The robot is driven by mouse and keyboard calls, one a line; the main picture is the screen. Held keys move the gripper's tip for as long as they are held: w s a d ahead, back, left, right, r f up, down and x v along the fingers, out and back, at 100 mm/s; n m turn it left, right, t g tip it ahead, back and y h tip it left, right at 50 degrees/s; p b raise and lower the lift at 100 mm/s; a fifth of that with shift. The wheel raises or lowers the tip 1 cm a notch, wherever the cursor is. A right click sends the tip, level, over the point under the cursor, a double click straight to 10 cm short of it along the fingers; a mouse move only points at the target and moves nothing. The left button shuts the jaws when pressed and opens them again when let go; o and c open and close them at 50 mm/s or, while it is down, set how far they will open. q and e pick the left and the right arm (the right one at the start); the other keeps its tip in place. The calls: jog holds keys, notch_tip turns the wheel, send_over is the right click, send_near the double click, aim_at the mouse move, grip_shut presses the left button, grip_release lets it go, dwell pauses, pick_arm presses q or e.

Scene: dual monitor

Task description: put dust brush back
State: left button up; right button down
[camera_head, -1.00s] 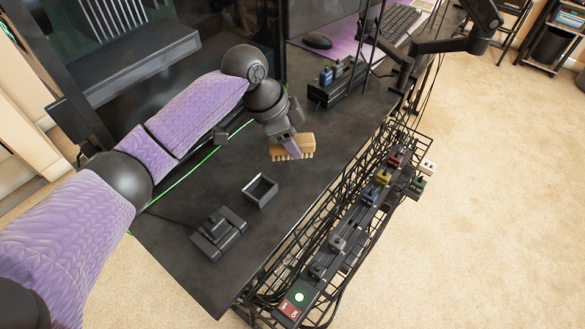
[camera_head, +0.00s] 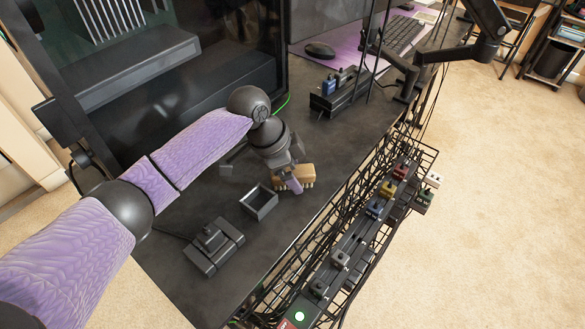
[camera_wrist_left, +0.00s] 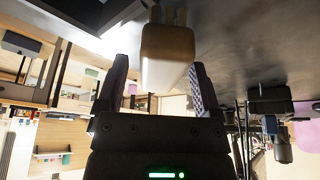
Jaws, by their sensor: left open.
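The dust brush (camera_head: 307,173), a light wooden block with pale bristles, is at the desk's near right part, right of a small open-topped dark box (camera_head: 259,201). My left gripper (camera_head: 293,187) is at the brush and partly covers it. In the left wrist view the brush's pale block (camera_wrist_left: 168,50) lies between the two fingers of my open left gripper (camera_wrist_left: 158,85), with gaps beside it. I cannot tell whether the brush touches the desk. The box looks empty. My right gripper is not in view.
A dark block-shaped device (camera_head: 213,247) stands on the desk (camera_head: 215,200) left of the box. A wire cable tray (camera_head: 345,235) with plugs runs along the desk's right edge. A black rack (camera_head: 340,92), a mouse (camera_head: 320,50) and a keyboard (camera_head: 400,35) are farther back.

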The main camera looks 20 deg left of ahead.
pick_arm(q)
jog(key=shift+r, duration=0.2)
jog(key=p+v, duration=0.6)
jog(key=v, duration=0.5)
jog(key=shift+r, duration=0.4)
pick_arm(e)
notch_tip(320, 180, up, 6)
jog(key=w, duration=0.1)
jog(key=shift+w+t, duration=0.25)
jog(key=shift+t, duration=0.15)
pick_arm(q)
jog(key=shift+a, duration=0.2)
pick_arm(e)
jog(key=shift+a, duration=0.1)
